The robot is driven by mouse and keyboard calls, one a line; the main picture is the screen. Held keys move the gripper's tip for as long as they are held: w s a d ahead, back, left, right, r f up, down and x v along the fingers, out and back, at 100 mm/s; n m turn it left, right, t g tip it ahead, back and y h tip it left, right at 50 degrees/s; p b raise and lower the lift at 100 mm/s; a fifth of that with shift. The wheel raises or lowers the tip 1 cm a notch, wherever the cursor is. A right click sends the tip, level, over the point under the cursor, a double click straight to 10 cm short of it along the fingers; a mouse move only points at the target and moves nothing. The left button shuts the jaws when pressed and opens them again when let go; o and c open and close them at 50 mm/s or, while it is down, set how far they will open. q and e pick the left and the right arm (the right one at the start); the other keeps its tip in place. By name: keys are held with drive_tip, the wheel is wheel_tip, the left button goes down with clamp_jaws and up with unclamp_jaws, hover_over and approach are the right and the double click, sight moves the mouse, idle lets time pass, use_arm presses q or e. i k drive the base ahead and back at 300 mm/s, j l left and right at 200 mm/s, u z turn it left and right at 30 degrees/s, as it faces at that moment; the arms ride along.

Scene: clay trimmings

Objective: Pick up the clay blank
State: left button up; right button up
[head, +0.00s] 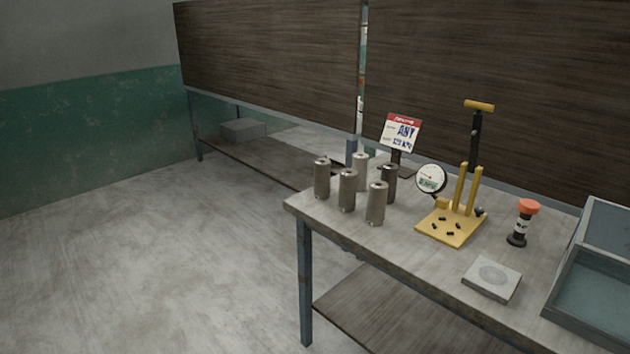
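Several upright grey-brown cylinders stand in a cluster at the left end of the workbench and look like the clay blanks. One clay blank (375,203) is at the front, with another (347,190) just left of it. A third (322,178) is at the far left, and a paler one (361,171) stands behind. A darker one (388,184) is at the right of the cluster, partly hidden by the front one. Neither of my grippers shows in the head view.
A yellow press stand (451,225) with a round gauge (431,180) is right of the cylinders. Behind is a sign (401,133). An orange-capped bottle (524,222), a square grey plate (491,278) and a grey tray (590,295) are farther right. Open floor lies left of the workbench (400,235).

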sight(322, 167)
drive_tip(key=i+j+z, duration=0.4)
drive_tip(key=i+j, duration=0.15)
drive_tip(key=i, duration=0.4)
drive_tip(key=i+j+z, duration=0.4)
drive_tip(key=i+j, duration=0.4)
